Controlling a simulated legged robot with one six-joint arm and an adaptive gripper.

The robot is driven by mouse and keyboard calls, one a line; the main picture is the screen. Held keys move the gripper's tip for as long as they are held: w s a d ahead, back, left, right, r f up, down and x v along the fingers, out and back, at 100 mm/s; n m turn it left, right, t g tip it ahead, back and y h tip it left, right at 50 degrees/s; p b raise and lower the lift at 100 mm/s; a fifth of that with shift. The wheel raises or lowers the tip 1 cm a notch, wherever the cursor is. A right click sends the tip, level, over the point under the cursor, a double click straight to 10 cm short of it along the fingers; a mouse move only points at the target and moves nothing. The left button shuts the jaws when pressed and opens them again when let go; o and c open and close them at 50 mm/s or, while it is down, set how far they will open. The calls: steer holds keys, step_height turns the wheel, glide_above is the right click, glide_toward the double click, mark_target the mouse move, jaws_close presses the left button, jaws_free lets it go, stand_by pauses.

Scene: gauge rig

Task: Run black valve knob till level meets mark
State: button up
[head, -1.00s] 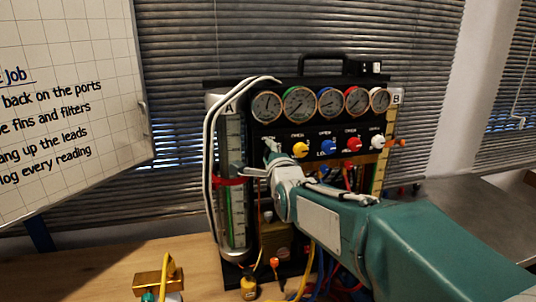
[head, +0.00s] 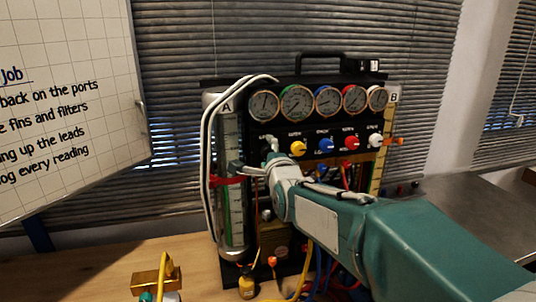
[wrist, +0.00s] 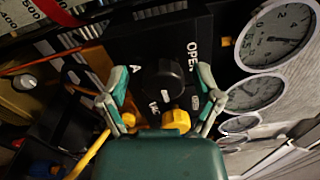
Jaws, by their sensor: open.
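The black valve knob (wrist: 163,80) shows in the wrist view on a dark panel with "OPEN" lettering. My gripper (wrist: 161,73) is open, with one finger on each side of the knob; I cannot tell whether they touch it. In the head view my gripper (head: 269,150) is at the left end of the knob row and hides the black knob. The level tube (head: 234,195) marked A stands upright at the left of the rig, with a scale and a greenish column. A red band (head: 228,181) crosses it. The exact level is too small to read.
A yellow knob (head: 298,148) sits beside the black one, with blue (head: 326,145), red (head: 351,143) and white (head: 375,140) knobs further right. Several round gauges (head: 297,100) line the panel above. White hoses (head: 209,150) loop at left. Cables hang below.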

steer(key=v, duration=1.2)
stand_by(0.7)
steer(key=w+a+n, duration=0.1)
steer(key=w+n, duration=0.2)
steer(key=n, duration=0.3)
steer(key=w+a+n, duration=0.1)
steer(key=w+n, duration=0.3)
steer(key=n, duration=0.2)
steer(key=w+a+n, duration=0.1)
steer(key=w+n, duration=0.3)
steer(key=n, duration=0.2)
steer(key=shift+r, duration=0.15)
jaws_close()
